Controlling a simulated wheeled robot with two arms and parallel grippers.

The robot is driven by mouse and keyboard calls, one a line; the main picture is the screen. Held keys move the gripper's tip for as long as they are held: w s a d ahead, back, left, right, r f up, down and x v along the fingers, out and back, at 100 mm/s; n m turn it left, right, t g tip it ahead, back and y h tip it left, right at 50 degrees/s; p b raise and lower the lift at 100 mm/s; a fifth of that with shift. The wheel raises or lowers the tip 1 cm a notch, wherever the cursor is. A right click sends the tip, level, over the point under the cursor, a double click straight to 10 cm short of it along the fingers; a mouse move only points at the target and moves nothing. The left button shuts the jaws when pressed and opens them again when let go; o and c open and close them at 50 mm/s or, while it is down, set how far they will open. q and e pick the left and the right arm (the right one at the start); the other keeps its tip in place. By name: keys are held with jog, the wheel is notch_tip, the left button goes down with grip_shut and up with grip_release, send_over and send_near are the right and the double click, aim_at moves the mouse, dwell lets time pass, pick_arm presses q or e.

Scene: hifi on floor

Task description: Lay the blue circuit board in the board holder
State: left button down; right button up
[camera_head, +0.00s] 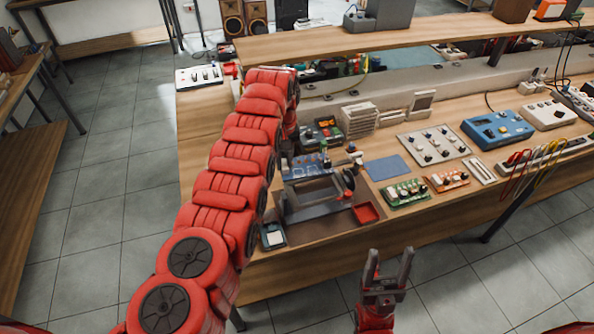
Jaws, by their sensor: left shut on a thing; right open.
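The blue circuit board (307,168) is at the far side of the board holder (318,197), a dark grey frame on the bench. The board appears tilted, with small parts on it. My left gripper (287,158) is mostly hidden behind my red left arm; it is shut on the board's left side. I cannot tell whether the board touches the holder. My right gripper (387,272) is open and empty, in front of the bench's front edge and above the floor.
A red tray (366,212) and a small meter (273,235) lie beside the holder. A flat blue pad (387,167), a green board (406,193) and an orange board (447,180) lie to the right. A raised shelf (390,37) runs along the back.

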aim_at(297, 173)
pick_arm(q)
jog(key=shift+s+d+f+p, duration=0.25)
jog(key=shift+d+f+p, duration=0.25)
jog(key=shift+d, duration=0.35)
jog(key=shift+d+f+n, duration=0.1)
jog(key=shift+f+n, duration=0.1)
jog(key=shift+n, duration=0.1)
jog(key=shift+s+d+f, duration=0.1)
jog(key=shift+s+d, duration=0.05)
jog(key=shift+d, duration=0.1)
jog(key=shift+d+f+p, duration=0.3)
jog(key=shift+f+p, duration=0.05)
jog(key=shift+s+d+f, duration=0.2)
jog(key=shift+d+f, duration=0.1)
jog(key=shift+f, duration=0.05)
jog(key=shift+f+b, duration=2.4)
jog(key=shift+f, duration=0.4)
jog(key=shift+r+p, duration=0.1)
jog(key=shift+p, duration=0.2)
